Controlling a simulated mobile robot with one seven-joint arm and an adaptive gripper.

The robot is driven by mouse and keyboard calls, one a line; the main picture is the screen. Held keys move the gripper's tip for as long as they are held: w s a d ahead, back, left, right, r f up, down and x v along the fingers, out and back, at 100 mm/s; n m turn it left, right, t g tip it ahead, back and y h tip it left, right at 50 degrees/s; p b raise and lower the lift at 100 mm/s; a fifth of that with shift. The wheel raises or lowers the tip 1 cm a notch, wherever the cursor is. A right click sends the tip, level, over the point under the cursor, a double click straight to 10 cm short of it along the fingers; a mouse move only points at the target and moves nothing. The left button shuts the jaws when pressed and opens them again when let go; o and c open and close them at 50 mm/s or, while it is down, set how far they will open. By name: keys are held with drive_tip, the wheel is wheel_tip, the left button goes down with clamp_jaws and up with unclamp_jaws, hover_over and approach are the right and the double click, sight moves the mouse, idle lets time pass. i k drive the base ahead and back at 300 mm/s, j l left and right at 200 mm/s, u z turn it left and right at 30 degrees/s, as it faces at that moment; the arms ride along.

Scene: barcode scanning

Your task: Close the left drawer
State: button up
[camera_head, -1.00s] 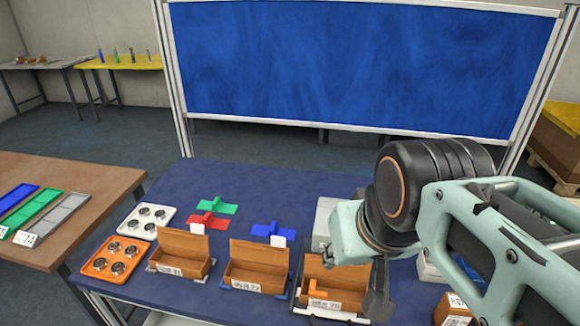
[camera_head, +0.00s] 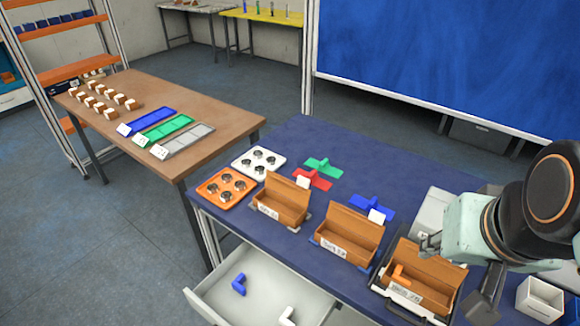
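The left drawer (camera_head: 222,290) is white and stands pulled open below the front edge of the blue table (camera_head: 222,216). A blue elbow piece (camera_head: 239,285) and a white elbow piece (camera_head: 287,317) lie in it. The drawer's lower front part is cut off by the bottom of the picture. My gripper (camera_head: 458,272) is at the right, over the table by the rightmost brown box, well away from the drawer. Its fingers look spread apart, with one on the far side near the box and one to the right. I see nothing held between them.
Open brown boxes (camera_head: 282,200), (camera_head: 347,236), (camera_head: 432,271) stand along the table's front. An orange tray (camera_head: 211,198) and a white tray (camera_head: 243,162) hold round parts. A white bin (camera_head: 540,298) is at the right. The brown table (camera_head: 215,125) is left; floor between is clear.

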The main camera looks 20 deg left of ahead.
sight(271, 288)
drive_tip(key=u, duration=0.45)
drive_tip(key=k+u, duration=0.15)
drive_tip(key=u, duration=0.8)
drive_tip(key=k+u, duration=0.15)
drive_tip(key=u, duration=0.3)
drive_tip(key=i+j+u, duration=0.15)
drive_tip(key=j+u, duration=0.3)
drive_tip(key=k+l+z, duration=0.1)
drive_tip(key=z, duration=0.15)
drive_tip(key=l+z, duration=0.2)
drive_tip(key=l, duration=0.15)
